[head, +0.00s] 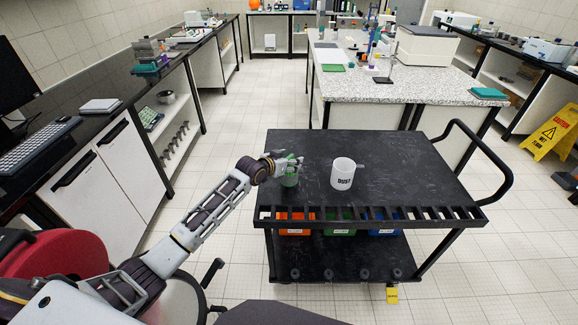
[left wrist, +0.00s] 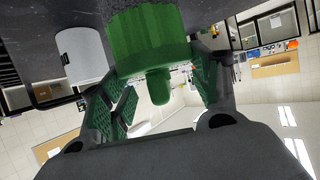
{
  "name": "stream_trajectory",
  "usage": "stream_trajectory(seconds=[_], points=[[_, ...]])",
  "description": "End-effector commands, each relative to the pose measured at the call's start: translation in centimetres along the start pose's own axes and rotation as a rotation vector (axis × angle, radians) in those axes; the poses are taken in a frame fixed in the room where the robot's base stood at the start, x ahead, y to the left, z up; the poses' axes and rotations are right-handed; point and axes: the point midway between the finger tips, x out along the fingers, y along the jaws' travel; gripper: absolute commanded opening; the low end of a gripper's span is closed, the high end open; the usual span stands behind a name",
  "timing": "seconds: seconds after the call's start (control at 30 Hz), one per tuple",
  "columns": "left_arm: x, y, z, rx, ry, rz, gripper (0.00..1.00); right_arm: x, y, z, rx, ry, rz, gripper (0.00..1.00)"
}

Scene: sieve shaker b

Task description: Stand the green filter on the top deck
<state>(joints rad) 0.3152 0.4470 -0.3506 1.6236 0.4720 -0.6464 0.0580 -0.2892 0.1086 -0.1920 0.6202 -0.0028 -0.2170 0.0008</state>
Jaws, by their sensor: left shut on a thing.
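The green filter (head: 289,180) is at the left part of the cart's black top deck (head: 400,165). My left gripper (head: 287,166) comes down over it from above and is shut on it. In the left wrist view, which is upside down, the green filter (left wrist: 150,40) sits between the two fingers, with its narrow knob toward the palm. It looks upright, its wide end toward the dark deck. I cannot tell whether its base touches the deck. My right gripper is not in view.
A white cup marked DUST (head: 342,176) stands right of the filter. A slotted rail (head: 370,218) runs along the deck's front edge. Orange (head: 296,231), green (head: 341,232) and blue (head: 384,231) bins sit below. The deck's right side is clear.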

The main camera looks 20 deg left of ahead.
Motion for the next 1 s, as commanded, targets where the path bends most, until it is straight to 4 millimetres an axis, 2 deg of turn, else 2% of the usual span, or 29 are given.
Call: stream_trajectory(seconds=[0.23,0.73,0.77,0.9,1.0], points=[[1.0,0.0,2.0,-0.001,0.0,0.0,0.09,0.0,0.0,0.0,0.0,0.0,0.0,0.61],[1.2,0.0,2.4,-0.001,0.002,0.0,0.09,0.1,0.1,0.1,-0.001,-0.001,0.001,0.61],[1.2,0.0,2.5,-0.001,0.0,0.0,0.65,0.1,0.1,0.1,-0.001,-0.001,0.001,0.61],[1.2,0.0,2.5,-0.001,-0.001,0.0,0.83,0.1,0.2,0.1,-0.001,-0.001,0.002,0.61],[1.2,0.0,2.5,-0.001,-0.001,0.0,0.84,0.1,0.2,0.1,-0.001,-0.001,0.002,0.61]])
